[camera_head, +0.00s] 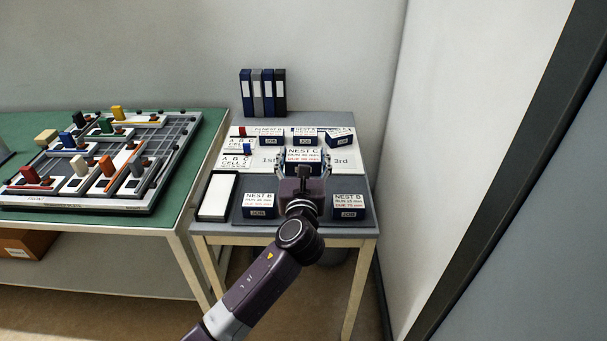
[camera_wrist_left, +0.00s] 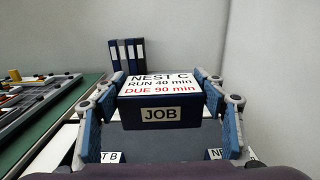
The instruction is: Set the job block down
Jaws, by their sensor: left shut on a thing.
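My left gripper (camera_head: 303,170) is shut on a dark blue job block (camera_head: 304,155), whose white top reads "NEST C, RUN 40 min, DUE 90 min". The left wrist view shows the block (camera_wrist_left: 160,103) level between the two fingers of the gripper (camera_wrist_left: 163,115). In the head view the block overlaps the white sheet (camera_head: 258,161) marked "1st" and "3rd"; the spot between these marks is hidden. I cannot tell whether the block touches the sheet. My right gripper is not in view.
Three blue job blocks stand at the sheet's back, one at its right (camera_head: 340,139). Two "NEST B" blocks (camera_head: 260,206) (camera_head: 349,207) stand on the dark mat in front. Binders (camera_head: 262,92) stand behind. A green table (camera_head: 190,195) with coloured fixtures is left.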

